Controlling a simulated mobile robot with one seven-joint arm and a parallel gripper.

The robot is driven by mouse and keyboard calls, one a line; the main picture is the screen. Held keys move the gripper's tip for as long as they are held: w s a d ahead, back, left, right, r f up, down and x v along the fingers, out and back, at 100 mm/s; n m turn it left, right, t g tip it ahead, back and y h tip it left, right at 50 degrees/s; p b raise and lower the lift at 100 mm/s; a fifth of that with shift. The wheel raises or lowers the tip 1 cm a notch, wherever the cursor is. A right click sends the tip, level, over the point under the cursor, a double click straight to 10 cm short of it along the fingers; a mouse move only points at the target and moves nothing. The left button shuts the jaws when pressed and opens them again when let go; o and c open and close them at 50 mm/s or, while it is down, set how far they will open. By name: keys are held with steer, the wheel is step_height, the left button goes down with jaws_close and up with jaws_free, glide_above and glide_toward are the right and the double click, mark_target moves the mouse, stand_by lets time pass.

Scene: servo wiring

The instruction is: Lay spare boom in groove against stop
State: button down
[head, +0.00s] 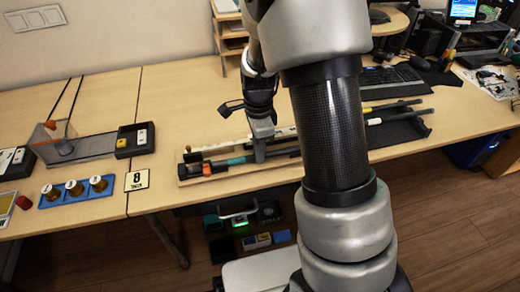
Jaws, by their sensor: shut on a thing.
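A long wooden board (187,184) lies along the front of the table and carries several long dark rods. My gripper (260,155) points down over the board's left half. It is shut on a dark rod (285,153), which shows teal and orange bands towards its left end. My arm hides the middle of the board and the rods there. Beyond my arm, rod ends (398,115) show at the right. I cannot tell the groove or the stop apart at this size, or whether the held rod touches the board.
A blue tray with several copper-coloured spools (75,198) and a number card (137,180) stand to the left. A black box (135,140) and a clear-walled stand (62,145) are behind them. A keyboard (390,82) lies behind the board at the right. The tabletop behind the board's left end is clear.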

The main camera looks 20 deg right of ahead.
steer(key=shift+a, duration=0.25)
steer(key=c, duration=1.6)
jaws_free()
steer(key=shift+c, duration=0.2)
step_height(320, 180, up, 18)
steer(key=p, duration=0.4)
steer(key=shift+f+p, duration=0.25)
steer(key=shift+p, duration=0.05)
steer(key=s+r+n+t, duration=0.3)
steer(key=s+r+n, duration=0.3)
steer(key=s+n, duration=0.3)
steer(key=s+r+n+t, duration=0.3)
steer(key=s+r+n, duration=0.3)
steer(key=s+n, duration=0.25)
step_height(320, 180, up, 16)
steer(key=p, duration=1.6)
steer(key=shift+s+d+r+p, duration=0.2)
steer(key=shift+s+d+p, duration=0.1)
steer(key=shift+s+p, duration=0.15)
